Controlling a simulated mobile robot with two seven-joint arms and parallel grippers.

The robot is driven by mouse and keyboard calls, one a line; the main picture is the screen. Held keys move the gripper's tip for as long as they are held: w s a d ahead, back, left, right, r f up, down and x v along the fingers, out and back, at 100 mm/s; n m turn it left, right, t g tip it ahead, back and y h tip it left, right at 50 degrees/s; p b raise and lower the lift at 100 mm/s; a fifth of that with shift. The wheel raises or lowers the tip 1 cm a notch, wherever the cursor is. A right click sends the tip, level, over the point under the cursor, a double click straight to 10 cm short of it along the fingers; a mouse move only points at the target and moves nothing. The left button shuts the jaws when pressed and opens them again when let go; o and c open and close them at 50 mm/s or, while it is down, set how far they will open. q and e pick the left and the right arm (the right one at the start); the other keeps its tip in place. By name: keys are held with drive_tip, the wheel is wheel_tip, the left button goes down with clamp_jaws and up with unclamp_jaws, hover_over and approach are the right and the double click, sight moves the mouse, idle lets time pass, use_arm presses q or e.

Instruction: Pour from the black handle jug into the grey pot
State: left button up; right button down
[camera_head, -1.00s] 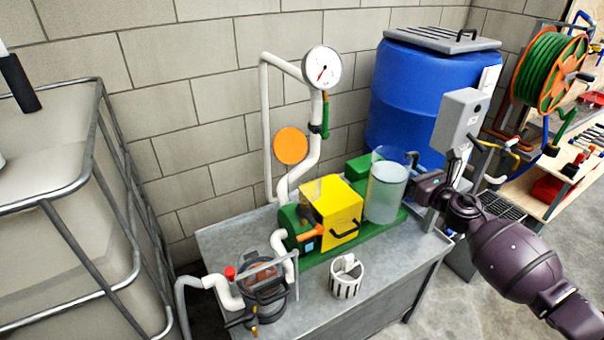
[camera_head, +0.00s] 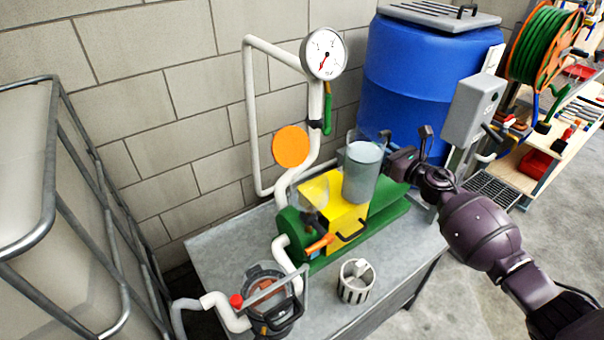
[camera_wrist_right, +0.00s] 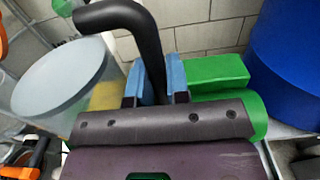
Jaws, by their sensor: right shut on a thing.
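The clear jug (camera_head: 361,176) with a black handle (camera_wrist_right: 137,30) holds clear liquid. My right gripper (camera_wrist_right: 157,80) is shut on that handle, its blue finger pads on either side, and holds the jug roughly upright in front of the yellow box. In the head view the right gripper (camera_head: 390,162) is right of the jug. The grey pot (camera_head: 272,305) is at the bench's lower left, apart from the jug. A reddish inside shows through its top, and a grey bar crosses over it. The left gripper is out of view.
The yellow box (camera_head: 328,190), green pump body (camera_head: 291,225), white pipes (camera_head: 249,110) and gauge (camera_head: 324,54) stand behind. A blue barrel (camera_head: 420,80) is at the back right.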

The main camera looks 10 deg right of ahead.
sight(379, 140)
drive_tip(key=shift+w+a+r, duration=0.1)
drive_tip(key=shift+w+r, duration=0.1)
drive_tip(key=shift+r, duration=0.15)
drive_tip(key=shift+s+a+r+n+p, duration=0.15)
drive_tip(key=shift+r+n+p, duration=0.15)
drive_tip(key=shift+r+n, duration=0.2)
drive_tip(key=shift+a+r+n+p, duration=0.15)
drive_tip(key=shift+r+n+p, duration=0.2)
drive_tip(key=shift+r, duration=0.25)
drive_tip(key=shift+s+a+r+n+p, duration=0.3)
drive_tip(key=shift+a+r+n+p, duration=0.4)
drive_tip(key=shift+n, duration=0.55)
drive_tip(key=shift+s+a, duration=0.1)
drive_tip(key=shift+a, duration=0.1)
drive_tip(key=shift+a+r+n, duration=0.1)
drive_tip(key=shift+a+n, duration=0.1)
drive_tip(key=shift+n, duration=0.4)
drive_tip(key=shift+s+a, duration=0.1)
drive_tip(key=shift+a, duration=0.05)
